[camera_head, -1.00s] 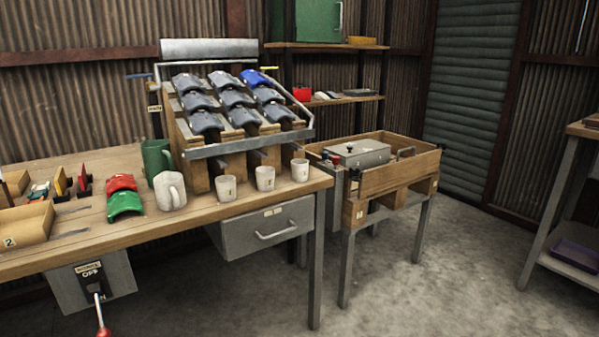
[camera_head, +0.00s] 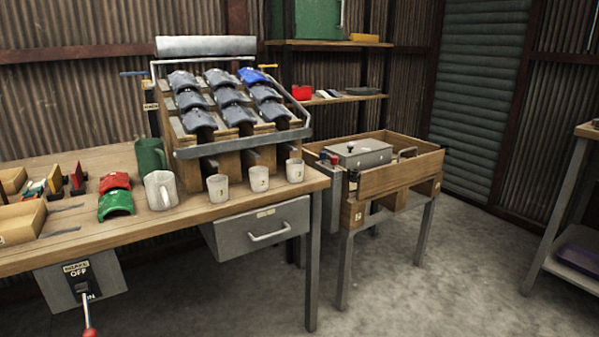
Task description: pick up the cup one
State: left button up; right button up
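The cup marked 1 (camera_head: 218,188) is a small pale cup, upright near the front edge of the wooden workbench (camera_head: 190,221). It is the leftmost of three similar cups in a row. The cup marked 2 (camera_head: 258,179) stands to its right, and a third cup (camera_head: 295,171) stands further right, near the bench corner. A larger pale mug or jug (camera_head: 160,190) stands to the left of cup 1. Neither of my grippers shows in the head view.
A rack of curved dark pieces (camera_head: 230,118) stands behind the cups. A green mug (camera_head: 151,157), red and green curved pieces (camera_head: 116,204) and a wooden tray (camera_head: 20,223) are to the left. A lever switch box (camera_head: 80,281) hangs at the front. Bare floor (camera_head: 420,290) lies at right.

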aim_at(295, 166)
jog(key=i+l+u, duration=0.1)
jog(key=l, duration=0.35)
jog(key=i+l, duration=0.2)
jog(key=l, duration=0.25)
jog(key=i+l+u, duration=0.15)
jog(key=l, duration=0.3)
jog(key=i+l, duration=0.1)
jog(key=l, duration=0.35)
jog(key=i+l+u, duration=0.15)
jog(key=l, duration=0.3)
jog(key=k, duration=0.05)
